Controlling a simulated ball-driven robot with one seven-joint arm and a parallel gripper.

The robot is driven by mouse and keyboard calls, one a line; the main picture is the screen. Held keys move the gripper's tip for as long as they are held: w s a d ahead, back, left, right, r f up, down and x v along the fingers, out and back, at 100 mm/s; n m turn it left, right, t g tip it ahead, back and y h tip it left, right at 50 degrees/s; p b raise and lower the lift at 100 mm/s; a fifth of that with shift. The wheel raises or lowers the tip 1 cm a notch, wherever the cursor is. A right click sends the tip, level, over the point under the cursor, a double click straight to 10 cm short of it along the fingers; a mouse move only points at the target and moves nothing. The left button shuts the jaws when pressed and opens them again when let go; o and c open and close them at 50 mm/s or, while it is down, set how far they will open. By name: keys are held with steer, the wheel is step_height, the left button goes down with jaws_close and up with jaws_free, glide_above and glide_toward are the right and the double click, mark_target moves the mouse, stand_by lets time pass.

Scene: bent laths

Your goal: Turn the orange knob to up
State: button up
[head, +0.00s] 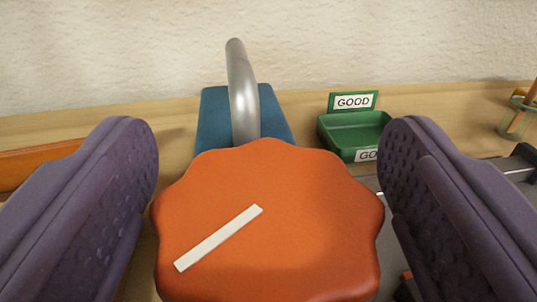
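The orange knob (300,225) is large and scalloped, in the lower middle of the head view. A white bar (218,238) on its face slants from lower left to upper right. My gripper (268,205) is open, with one purple textured finger on each side of the knob. The left finger (95,215) is close to the knob's left edge, and the right finger (445,215) is close to its right edge. I cannot tell whether either finger touches it. The knob's lower edge is cut off by the frame.
A blue block (213,120) with a curved metal pipe (242,90) stands behind the knob. An orange piece (35,165) lies at left, and a holder (520,115) stands at far right. A pale wall closes the back.

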steer(key=c, duration=0.8)
